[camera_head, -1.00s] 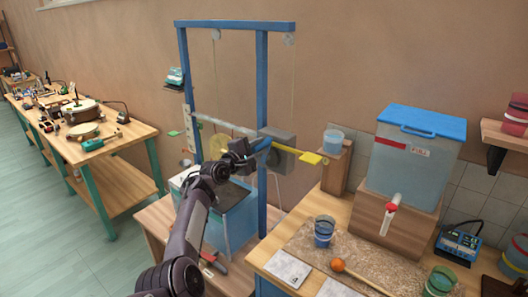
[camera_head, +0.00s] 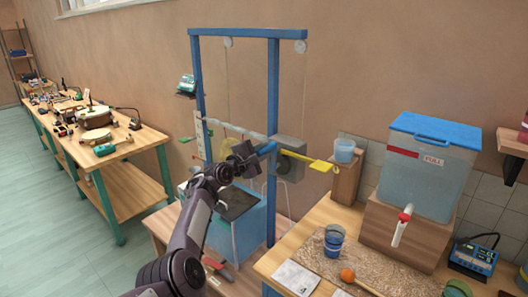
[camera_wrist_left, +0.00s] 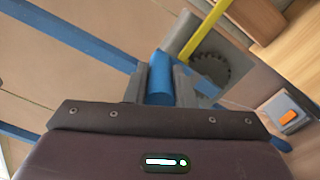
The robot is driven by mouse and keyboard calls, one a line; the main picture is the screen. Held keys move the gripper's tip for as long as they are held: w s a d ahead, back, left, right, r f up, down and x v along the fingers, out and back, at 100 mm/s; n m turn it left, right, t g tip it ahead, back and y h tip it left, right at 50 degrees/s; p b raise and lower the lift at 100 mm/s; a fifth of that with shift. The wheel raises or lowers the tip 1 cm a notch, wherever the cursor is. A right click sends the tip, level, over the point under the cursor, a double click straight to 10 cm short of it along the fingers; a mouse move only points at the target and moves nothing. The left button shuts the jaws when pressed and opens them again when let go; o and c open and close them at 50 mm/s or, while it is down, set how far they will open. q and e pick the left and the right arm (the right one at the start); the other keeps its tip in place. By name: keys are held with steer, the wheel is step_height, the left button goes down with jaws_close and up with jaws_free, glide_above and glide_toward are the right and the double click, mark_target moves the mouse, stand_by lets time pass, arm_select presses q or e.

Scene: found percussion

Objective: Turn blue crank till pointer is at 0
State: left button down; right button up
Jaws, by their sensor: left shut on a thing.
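In the head view my left gripper (camera_head: 258,152) reaches in at the blue frame (camera_head: 272,190). It is shut on the blue crank handle (camera_wrist_left: 161,78), which shows between the two fingers in the left wrist view. A yellow bar (camera_head: 316,164) sticks out to the right from the grey box (camera_head: 290,158) beside the frame; it also shows in the left wrist view (camera_wrist_left: 205,29). A pale upright strip (camera_head: 204,138) with marks stands at the frame's left post; its marks are too small to read. I cannot make out the pointer. My right gripper is not in view.
A clear tank with a blue lid (camera_head: 430,130) stands on a wooden block at the right. A blue cup (camera_head: 334,241) and an orange-headed mallet (camera_head: 347,275) are on the front bench. A long workbench (camera_head: 110,145) stands at the left.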

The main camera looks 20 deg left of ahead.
arm_select(q)
steer(key=c, duration=1.3)
jaws_free()
steer(key=shift+w+a+r, duration=0.1)
steer(key=shift+a+r, duration=0.25)
steer(key=shift+a, duration=0.1)
steer(key=shift+o, duration=0.3)
steer(key=shift+f, duration=0.25)
steer(key=shift+s+d+f, duration=0.1)
steer(key=shift+s, duration=0.3)
steer(key=v, duration=0.7)
steer(key=shift+a+b, duration=0.3)
steer(key=shift+b, duration=0.1)
